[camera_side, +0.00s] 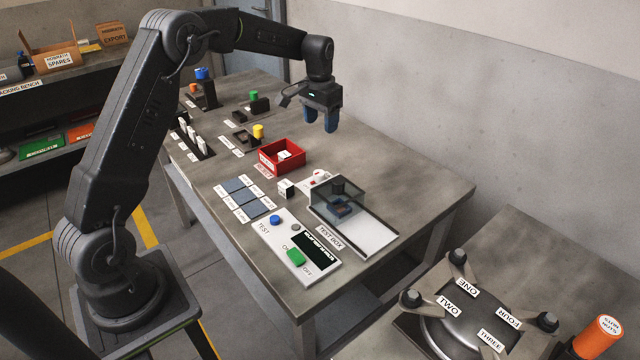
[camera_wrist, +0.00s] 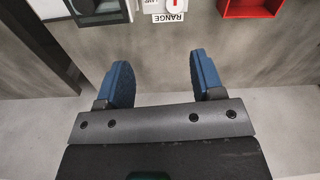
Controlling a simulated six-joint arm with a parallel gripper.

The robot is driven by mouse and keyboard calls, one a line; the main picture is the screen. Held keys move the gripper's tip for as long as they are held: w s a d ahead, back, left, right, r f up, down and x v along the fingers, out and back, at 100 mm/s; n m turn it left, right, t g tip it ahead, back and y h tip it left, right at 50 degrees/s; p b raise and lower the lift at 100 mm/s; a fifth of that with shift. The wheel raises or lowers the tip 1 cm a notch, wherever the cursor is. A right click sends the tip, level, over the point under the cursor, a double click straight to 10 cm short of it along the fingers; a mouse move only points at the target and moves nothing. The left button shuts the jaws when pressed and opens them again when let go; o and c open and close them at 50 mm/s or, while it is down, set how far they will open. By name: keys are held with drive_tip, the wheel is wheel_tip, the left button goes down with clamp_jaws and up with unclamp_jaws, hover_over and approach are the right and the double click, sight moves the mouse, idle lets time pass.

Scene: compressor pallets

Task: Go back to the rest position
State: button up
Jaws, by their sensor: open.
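My gripper (camera_side: 331,121) hangs over the far right part of the grey table (camera_side: 420,180), fingers pointing down. In the wrist view, my gripper (camera_wrist: 165,85) shows two blue fingers set wide apart with nothing between them. The gripper is open and empty, in the air above the table's edge.
A red bin (camera_side: 283,156) with a white block stands below and left of my gripper. The clear-lidded test box (camera_side: 338,200) and the control panel (camera_side: 300,246) stand nearer the camera. Small parts stand at the far left. The table's right side is bare. A second bench holds a compressor (camera_side: 470,325).

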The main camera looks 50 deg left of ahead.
drive_tip(key=s+d+r+t, duration=0.2)
drive_tip(key=s+d+r, duration=0.9)
drive_tip(key=s+r, duration=0.15)
drive_tip(key=s+d+f+t, duration=0.1)
drive_tip(key=s+d, duration=0.2)
drive_tip(key=s, duration=0.6)
drive_tip(key=s+d+f+m+t, duration=0.1)
drive_tip(key=s+d+t, duration=0.1)
drive_tip(key=s, duration=0.8)
drive_tip(key=shift+s+d+f, duration=0.2)
drive_tip(key=shift+s+d, duration=0.1)
drive_tip(key=shift+d, duration=0.6)
